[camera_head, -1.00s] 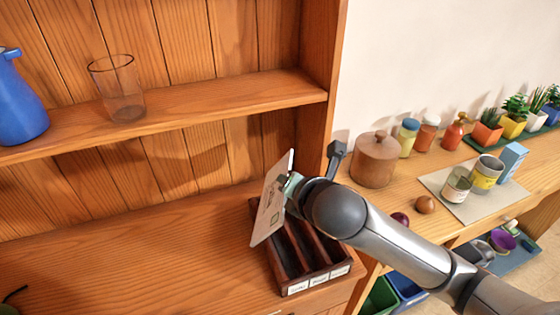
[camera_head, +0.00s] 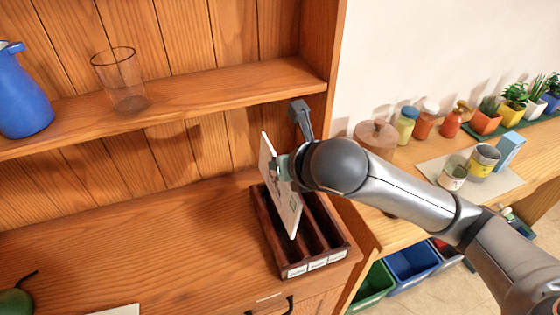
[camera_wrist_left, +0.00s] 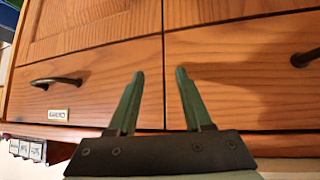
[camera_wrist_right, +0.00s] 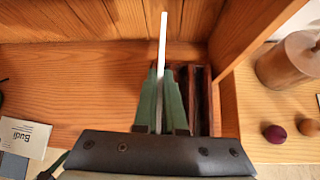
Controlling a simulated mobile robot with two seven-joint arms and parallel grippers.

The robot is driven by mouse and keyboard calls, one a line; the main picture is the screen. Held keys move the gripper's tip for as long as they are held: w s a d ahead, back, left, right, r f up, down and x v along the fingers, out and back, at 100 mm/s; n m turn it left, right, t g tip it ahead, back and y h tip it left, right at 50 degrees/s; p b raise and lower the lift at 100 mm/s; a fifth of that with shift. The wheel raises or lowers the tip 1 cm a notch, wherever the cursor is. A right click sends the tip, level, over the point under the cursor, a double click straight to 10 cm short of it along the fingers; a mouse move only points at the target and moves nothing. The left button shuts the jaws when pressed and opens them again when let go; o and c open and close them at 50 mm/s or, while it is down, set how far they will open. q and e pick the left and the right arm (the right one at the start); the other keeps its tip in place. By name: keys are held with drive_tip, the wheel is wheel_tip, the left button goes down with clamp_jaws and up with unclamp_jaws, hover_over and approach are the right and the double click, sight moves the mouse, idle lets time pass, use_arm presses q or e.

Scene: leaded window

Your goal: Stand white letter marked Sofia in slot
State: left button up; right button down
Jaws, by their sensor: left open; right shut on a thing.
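The white letter (camera_head: 286,200) is held nearly upright, slightly tilted, in my right gripper (camera_head: 284,168). In the right wrist view the letter (camera_wrist_right: 162,45) shows edge-on between the shut fingers (camera_wrist_right: 162,85). The name on it is not readable. The dark wooden slot rack (camera_head: 273,243) stands below on the cabinet top, with several labels on its front too small to read. The letter's lower edge is over the rack's left part; I cannot tell if it is inside a slot. My left gripper (camera_wrist_left: 160,75) is open and empty in front of the cabinet drawers.
Another letter, marked Budi (camera_wrist_right: 25,138), lies flat to the left. The cabinet side wall stands close right of the rack, and a shelf (camera_head: 200,100) with a glass (camera_head: 120,80) and blue jug (camera_head: 22,95) is above. A brown canister (camera_head: 376,138) stands beyond the wall.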

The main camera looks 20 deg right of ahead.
wheel_tip(320, 180, down, 12)
drive_tip(key=b, duration=0.4)
drive_tip(key=shift+r+b, duration=0.15)
drive_tip(key=shift+b, duration=0.2)
idle(0.4)
drive_tip(key=c, duration=0.9)
unclamp_jaws()
